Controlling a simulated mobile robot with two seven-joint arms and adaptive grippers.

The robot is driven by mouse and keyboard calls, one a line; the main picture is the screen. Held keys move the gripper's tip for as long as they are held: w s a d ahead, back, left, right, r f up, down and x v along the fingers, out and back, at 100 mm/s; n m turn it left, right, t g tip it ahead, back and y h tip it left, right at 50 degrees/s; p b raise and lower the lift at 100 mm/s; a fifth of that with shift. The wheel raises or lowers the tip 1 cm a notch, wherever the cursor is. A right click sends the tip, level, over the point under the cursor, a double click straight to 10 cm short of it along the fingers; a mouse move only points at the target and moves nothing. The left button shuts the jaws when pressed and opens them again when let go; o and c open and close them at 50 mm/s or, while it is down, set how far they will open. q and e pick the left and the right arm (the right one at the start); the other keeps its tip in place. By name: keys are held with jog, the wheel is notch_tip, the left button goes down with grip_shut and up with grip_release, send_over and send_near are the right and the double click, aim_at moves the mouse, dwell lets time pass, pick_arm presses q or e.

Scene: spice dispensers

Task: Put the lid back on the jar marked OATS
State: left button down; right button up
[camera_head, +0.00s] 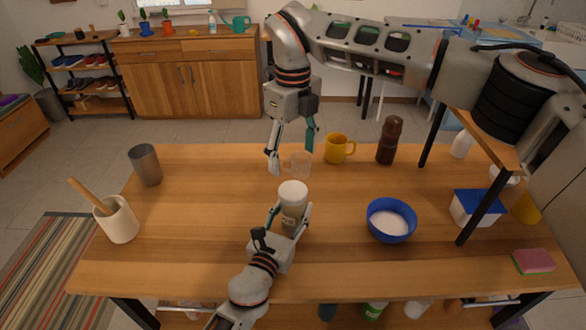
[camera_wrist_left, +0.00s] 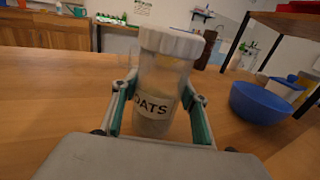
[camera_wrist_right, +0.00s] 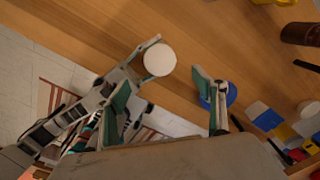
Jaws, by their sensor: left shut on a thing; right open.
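The jar marked OATS (camera_wrist_left: 153,106) stands upright on the table, clear-walled with a pale label. Its white lid (camera_wrist_left: 170,41) sits on its top and looks level; the head view shows the lid (camera_head: 293,187) too. My left gripper (camera_head: 289,217) is shut around the jar's body, a finger on each side, below the lid. My right gripper (camera_head: 291,157) is open and empty, fingers pointing down, beyond the jar in the head view. In the right wrist view the lid (camera_wrist_right: 160,60) shows between and beyond the open fingers.
A clear glass (camera_head: 301,164) stands just behind the jar, by the right fingers. A yellow mug (camera_head: 339,148) and brown bottle (camera_head: 389,140) stand behind right. A blue bowl (camera_head: 390,220) is to the right, near a shelf post (camera_head: 483,208). The table's left middle is free.

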jog(key=shift+r, duration=0.75)
pick_arm(q)
jog(key=c, duration=1.1)
grip_release()
jog(key=shift+o, duration=0.2)
jog(key=v, duration=1.2)
